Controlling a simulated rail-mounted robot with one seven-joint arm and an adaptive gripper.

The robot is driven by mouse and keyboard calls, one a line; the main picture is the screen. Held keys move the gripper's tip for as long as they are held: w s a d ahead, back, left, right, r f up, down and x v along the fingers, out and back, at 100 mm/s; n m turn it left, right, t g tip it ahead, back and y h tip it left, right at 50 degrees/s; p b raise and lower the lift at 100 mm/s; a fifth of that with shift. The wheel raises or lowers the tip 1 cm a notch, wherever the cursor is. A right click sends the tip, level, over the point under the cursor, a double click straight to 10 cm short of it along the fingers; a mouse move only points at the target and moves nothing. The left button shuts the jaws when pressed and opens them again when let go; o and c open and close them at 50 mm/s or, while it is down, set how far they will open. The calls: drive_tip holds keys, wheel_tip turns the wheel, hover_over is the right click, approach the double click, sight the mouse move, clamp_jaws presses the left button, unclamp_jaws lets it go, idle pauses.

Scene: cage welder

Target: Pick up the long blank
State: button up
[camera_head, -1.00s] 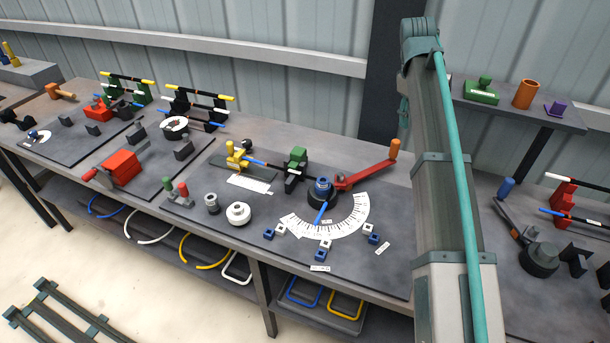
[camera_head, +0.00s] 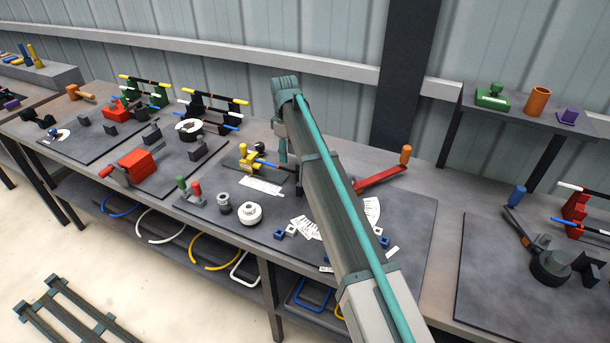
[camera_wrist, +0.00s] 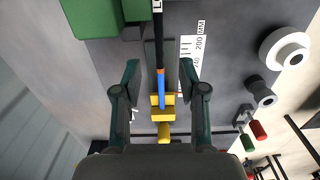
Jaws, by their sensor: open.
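My gripper (camera_wrist: 160,75) is open and empty, its two dark green fingers apart on either side of a rod in the wrist view. The rod (camera_wrist: 161,90) has a blue end, an orange band and a black and white far part. Its blue end meets the yellow stop block (camera_wrist: 163,113). Other rods, with yellow tips, lie on racks at the left (camera_head: 145,79) and centre left (camera_head: 215,96). I cannot tell which rod is the long blank.
A green block (camera_wrist: 105,15) is at the wrist view's top left, and a white scale (camera_wrist: 190,55) lies beside the rod. A red lever (camera_head: 382,176) lies right of my arm.

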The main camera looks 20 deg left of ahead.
sight(288, 169)
drive_tip(key=shift+w+a+f+p, duration=0.1)
drive_tip(key=shift+f+p, duration=1)
drive_tip(key=shift+f, duration=1.8)
clamp_jaws()
